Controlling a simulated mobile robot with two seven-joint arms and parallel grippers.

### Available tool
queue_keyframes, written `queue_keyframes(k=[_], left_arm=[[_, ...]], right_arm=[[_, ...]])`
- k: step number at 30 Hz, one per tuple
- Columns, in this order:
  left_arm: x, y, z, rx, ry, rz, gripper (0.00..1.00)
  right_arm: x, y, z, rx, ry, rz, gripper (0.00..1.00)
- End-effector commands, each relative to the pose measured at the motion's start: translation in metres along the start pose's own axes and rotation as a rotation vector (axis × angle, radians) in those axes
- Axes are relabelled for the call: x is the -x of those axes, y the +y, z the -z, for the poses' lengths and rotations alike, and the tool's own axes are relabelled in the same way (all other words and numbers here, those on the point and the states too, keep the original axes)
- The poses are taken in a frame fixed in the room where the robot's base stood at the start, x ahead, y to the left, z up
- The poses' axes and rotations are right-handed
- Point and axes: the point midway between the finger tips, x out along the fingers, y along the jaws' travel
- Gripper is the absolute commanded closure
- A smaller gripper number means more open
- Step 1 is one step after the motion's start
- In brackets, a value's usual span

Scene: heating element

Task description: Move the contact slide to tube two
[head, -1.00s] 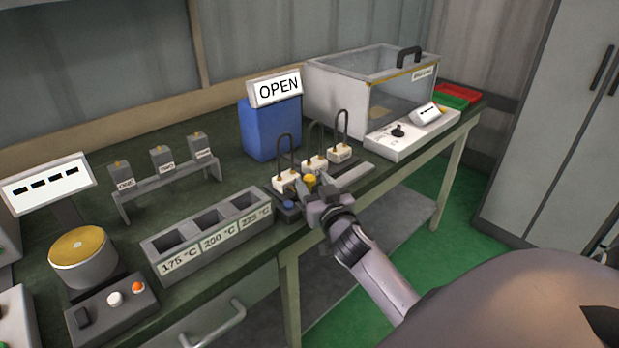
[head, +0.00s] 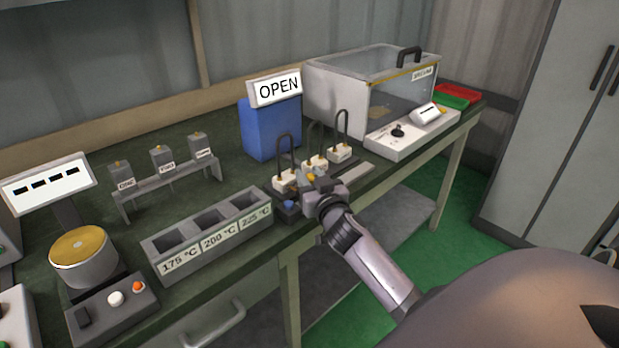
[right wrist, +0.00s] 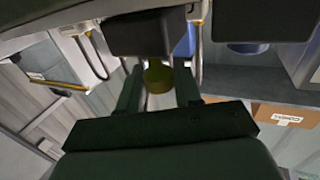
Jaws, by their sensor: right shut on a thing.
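The contact slide shows as a yellow knob (head: 311,177) at the front of the heating-tube rail; in the right wrist view the knob (right wrist: 158,77) sits between my fingers. My right gripper (head: 318,184) is shut on it, and its fingers (right wrist: 158,92) flank the knob. Three dark U-shaped tubes on white blocks stand in a row behind: a left one (head: 285,178), a middle one (head: 315,161) and a right one (head: 340,152). The gripper is in front of the left and middle blocks and hides part of the rail. My left gripper is not in view.
A blue knob (head: 289,205) is just left of my gripper. A three-slot temperature block (head: 207,232) stands further left. A blue box (head: 270,130) with an OPEN sign is behind, and a clear chamber (head: 372,85) is at the back right.

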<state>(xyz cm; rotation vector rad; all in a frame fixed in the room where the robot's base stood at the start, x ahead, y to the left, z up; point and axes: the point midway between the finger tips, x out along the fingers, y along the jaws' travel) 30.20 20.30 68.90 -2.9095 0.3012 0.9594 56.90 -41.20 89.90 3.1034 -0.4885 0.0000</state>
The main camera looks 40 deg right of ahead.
Motion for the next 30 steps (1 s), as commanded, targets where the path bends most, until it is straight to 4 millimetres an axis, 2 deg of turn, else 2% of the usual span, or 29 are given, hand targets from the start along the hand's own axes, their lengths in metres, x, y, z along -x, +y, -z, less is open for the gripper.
queue_keyframes(k=[7,12,16,24,25,26,27,30], left_arm=[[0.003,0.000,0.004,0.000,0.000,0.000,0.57],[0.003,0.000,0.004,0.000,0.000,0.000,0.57],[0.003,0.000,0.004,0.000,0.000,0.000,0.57],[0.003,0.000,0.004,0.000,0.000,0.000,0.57],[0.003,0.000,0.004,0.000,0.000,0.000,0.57],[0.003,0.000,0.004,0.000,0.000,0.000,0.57],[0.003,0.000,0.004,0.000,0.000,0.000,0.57],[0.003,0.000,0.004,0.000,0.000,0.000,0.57]], right_arm=[[-0.022,0.054,0.000,0.006,-0.002,-0.004,1.00],[-0.034,0.082,0.000,0.004,-0.001,-0.002,1.00],[-0.037,0.091,0.000,0.001,-0.001,-0.003,1.00],[-0.037,0.091,0.000,0.000,-0.001,-0.003,1.00],[-0.037,0.091,0.000,0.000,-0.001,-0.003,0.60],[-0.037,0.091,0.000,0.000,-0.001,-0.003,0.50],[-0.037,0.091,0.000,0.000,-0.001,-0.003,0.45],[-0.037,0.090,0.000,0.000,0.000,-0.003,0.45]])
